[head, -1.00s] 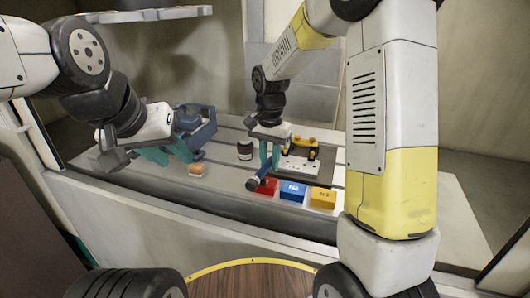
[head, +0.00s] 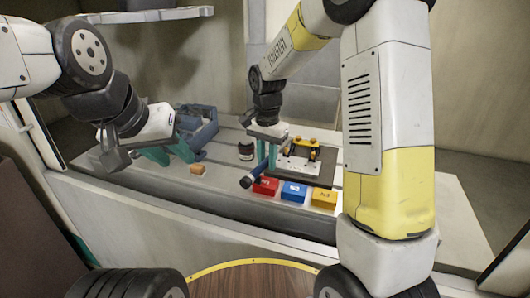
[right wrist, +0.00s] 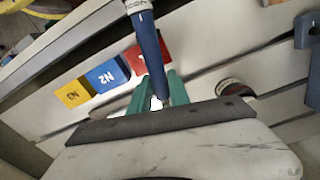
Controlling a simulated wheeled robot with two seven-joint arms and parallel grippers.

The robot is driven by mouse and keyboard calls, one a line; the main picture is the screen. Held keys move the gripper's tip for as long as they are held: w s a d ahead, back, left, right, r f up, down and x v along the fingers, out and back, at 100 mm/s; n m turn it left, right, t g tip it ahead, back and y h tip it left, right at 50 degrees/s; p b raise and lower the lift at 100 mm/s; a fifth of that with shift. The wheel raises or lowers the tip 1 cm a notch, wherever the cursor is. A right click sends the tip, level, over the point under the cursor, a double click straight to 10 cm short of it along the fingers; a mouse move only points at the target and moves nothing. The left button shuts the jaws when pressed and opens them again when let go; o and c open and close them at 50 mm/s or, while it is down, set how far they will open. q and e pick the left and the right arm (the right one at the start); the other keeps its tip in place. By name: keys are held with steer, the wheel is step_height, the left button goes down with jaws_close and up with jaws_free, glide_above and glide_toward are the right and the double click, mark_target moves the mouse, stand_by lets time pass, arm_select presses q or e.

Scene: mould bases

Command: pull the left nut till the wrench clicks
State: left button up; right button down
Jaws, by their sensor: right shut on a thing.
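My right gripper (head: 268,150) is shut on a torque wrench with a blue shaft (right wrist: 150,50), which also shows in the head view (head: 261,169). The wrench's dark handle end points down and to the left, towards the table's front edge. The mould base (head: 318,173) is a dark plate with a pale plate and yellow clamps (head: 306,149) on it, just right of my right gripper. The left nut and the wrench's working end are hidden or too small to tell. My left gripper (head: 168,153) is open and empty above the table at the left.
Red (head: 265,186), blue (head: 293,191) and yellow (head: 324,198) boxes stand along the front edge, close to the wrench handle. A dark round jar (head: 246,151), an orange block (head: 198,169) and a blue-grey vise (head: 205,135) stand further left. The slotted table between them is clear.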

steer(key=shift+w+a+m, duration=0.25)
steer(key=shift+a+m, duration=0.05)
steer(key=shift+a, duration=0.1)
steer(key=shift+a+f, duration=0.1)
steer(key=shift+a, duration=0.1)
steer(key=shift+w+a+m, duration=0.25)
steer(key=shift+m, duration=0.15)
steer(key=shift+w+a, duration=0.1)
steer(key=shift+a, duration=0.05)
stand_by(0.5)
steer(key=shift+s+d+n, duration=0.4)
steer(key=shift+d, duration=0.1)
steer(key=shift+r, duration=2.05)
steer(key=shift+d, duration=0.1)
